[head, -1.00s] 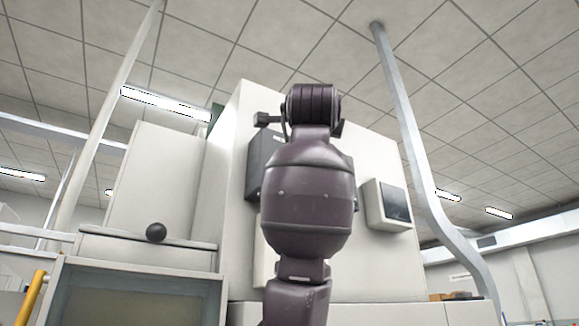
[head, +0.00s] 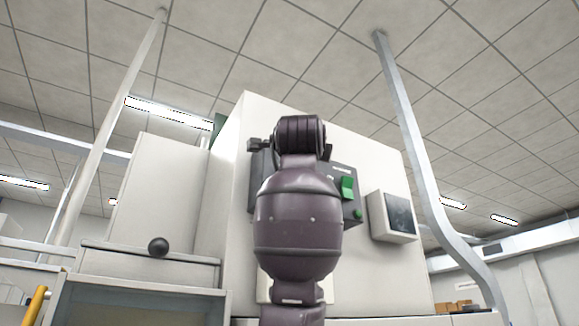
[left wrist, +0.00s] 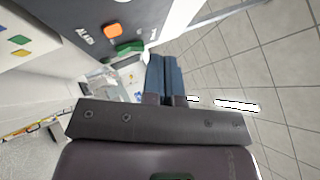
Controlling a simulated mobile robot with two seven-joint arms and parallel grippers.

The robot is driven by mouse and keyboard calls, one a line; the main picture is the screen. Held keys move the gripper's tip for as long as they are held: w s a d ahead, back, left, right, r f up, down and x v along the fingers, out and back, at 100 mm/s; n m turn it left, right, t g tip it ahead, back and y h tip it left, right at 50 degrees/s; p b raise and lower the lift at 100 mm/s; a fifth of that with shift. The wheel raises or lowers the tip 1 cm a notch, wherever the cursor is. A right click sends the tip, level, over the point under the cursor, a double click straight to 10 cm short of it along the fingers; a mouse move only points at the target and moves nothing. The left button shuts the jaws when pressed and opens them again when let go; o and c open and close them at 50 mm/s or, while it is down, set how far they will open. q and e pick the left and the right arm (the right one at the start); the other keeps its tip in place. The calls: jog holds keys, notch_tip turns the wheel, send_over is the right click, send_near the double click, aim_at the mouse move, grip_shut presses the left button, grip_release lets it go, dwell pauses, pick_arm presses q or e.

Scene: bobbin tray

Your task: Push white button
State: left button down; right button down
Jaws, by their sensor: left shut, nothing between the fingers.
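A dark grey control panel (head: 263,180) is on the white machine in the head view, partly behind my left arm. In the left wrist view the panel (left wrist: 75,18) shows an orange button (left wrist: 113,31) beside the word ALARM and the green switch (left wrist: 130,47). I cannot clearly make out a white button in either view. My left gripper (left wrist: 163,60) has blue fingers, shut and empty, close to the panel's edge; contact cannot be told. In the head view its fingers are hidden behind the arm.
A grey box with a dark screen (head: 399,213) sticks out from the white machine (head: 385,160) right of the panel. A black ball (head: 158,247) is on the lower cabinet's edge at left. A bent grey pipe (head: 415,150) runs down at right.

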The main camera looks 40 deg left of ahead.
pick_arm(q)
jog(key=a, duration=0.1)
jog(key=w+a, duration=0.1)
jog(key=a, duration=0.2)
jog(key=shift+w+p, duration=0.3)
dwell(0.4)
dwell(0.7)
dwell(0.7)
jog(key=shift+a, duration=0.1)
jog(key=shift+w+a, duration=0.2)
jog(key=shift+a, duration=0.15)
